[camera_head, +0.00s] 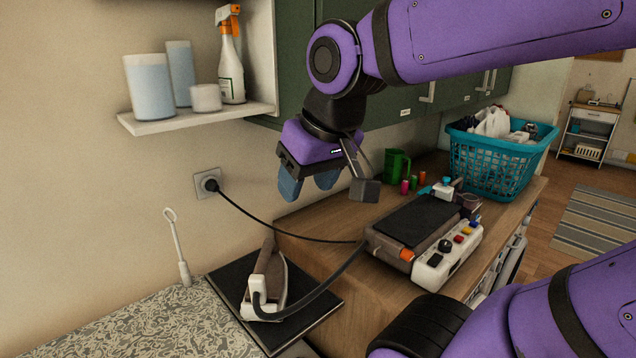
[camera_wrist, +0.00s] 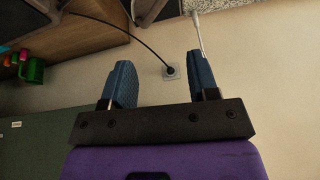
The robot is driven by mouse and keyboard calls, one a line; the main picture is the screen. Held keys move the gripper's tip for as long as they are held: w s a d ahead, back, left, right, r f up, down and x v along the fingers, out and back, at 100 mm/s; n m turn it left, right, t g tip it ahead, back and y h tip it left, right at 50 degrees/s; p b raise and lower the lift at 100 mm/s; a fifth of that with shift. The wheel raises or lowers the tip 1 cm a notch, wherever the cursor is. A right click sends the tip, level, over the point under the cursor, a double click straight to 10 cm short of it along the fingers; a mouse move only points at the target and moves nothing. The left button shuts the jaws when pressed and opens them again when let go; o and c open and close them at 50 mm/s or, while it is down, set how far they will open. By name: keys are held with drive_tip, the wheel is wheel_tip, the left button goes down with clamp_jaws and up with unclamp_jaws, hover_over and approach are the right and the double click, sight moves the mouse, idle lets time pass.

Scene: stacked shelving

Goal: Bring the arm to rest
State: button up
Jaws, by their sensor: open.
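My purple arm reaches in from the upper right in the head view. My gripper (camera_head: 308,190) hangs in the air above the back of the wooden counter (camera_head: 315,262), in front of the beige wall. Its two blue fingers are apart in the wrist view (camera_wrist: 160,85), with nothing between them but the wall and outlet farther off. It touches nothing that I can see.
An iron (camera_head: 262,290) stands on a dark board (camera_head: 232,277). A wall shelf (camera_head: 190,119) holds a spray bottle (camera_head: 231,75) and containers. A grey device (camera_head: 415,222), a green mug (camera_head: 397,166) and a teal basket (camera_head: 500,165) are on the counter. A cable runs from the outlet (camera_head: 209,183).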

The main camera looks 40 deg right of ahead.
drive_tip(key=shift+s+a+r+n, duration=0.15)
drive_tip(key=shift+s+n, duration=0.25)
drive_tip(key=shift+s, duration=0.85)
idle(0.3)
